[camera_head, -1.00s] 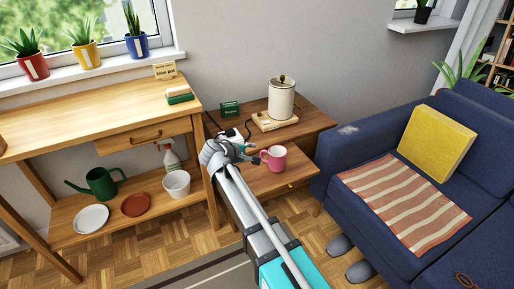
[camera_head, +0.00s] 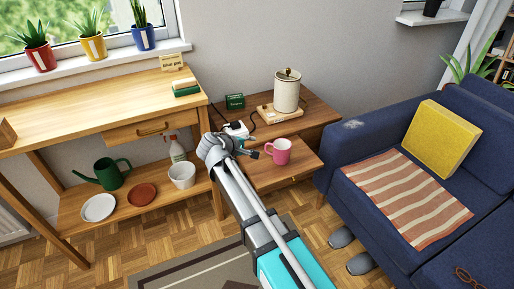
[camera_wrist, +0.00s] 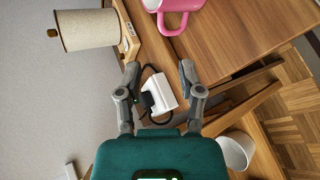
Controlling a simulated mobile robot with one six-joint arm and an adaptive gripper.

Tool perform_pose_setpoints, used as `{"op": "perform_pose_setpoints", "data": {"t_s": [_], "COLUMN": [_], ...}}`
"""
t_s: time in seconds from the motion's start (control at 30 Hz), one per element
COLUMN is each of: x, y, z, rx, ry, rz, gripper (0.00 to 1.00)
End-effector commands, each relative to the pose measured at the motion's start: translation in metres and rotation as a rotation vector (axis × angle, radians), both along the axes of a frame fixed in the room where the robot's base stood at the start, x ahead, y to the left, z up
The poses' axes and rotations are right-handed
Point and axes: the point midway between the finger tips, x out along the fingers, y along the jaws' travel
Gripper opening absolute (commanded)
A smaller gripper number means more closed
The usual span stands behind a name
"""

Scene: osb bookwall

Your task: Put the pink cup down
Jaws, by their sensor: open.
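The pink cup (camera_head: 282,152) stands upright on the lower wooden top of the side table (camera_head: 268,176), its handle on the left toward my gripper. My gripper (camera_head: 254,150) is just left of the cup, open and apart from it. In the wrist view, my gripper (camera_wrist: 159,70) has its two fingers spread with nothing held between them. The cup (camera_wrist: 180,8) shows at the top edge there, partly cut off, its handle beyond the fingertips.
A cream canister (camera_head: 287,92) on a wooden base stands on the higher table top behind the cup. A white plug-like item (camera_wrist: 162,92) with a black cord lies below my fingers. A blue sofa (camera_head: 350,150) is to the right, a wooden bench (camera_head: 90,110) to the left.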

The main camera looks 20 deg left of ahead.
Motion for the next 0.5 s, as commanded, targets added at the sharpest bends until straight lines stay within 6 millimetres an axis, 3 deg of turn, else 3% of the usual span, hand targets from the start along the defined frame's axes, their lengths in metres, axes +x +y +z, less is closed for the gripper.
{"op": "perform_pose_setpoints", "data": {"t_s": [0.33, 0.5], "x": [0.0, 0.007], "y": [-0.002, -0.024], "z": [-0.001, -0.005], "rx": [0.003, 0.027], "ry": [0.003, 0.024], "rz": [-0.005, -0.046], "gripper": [0.49, 0.49]}}
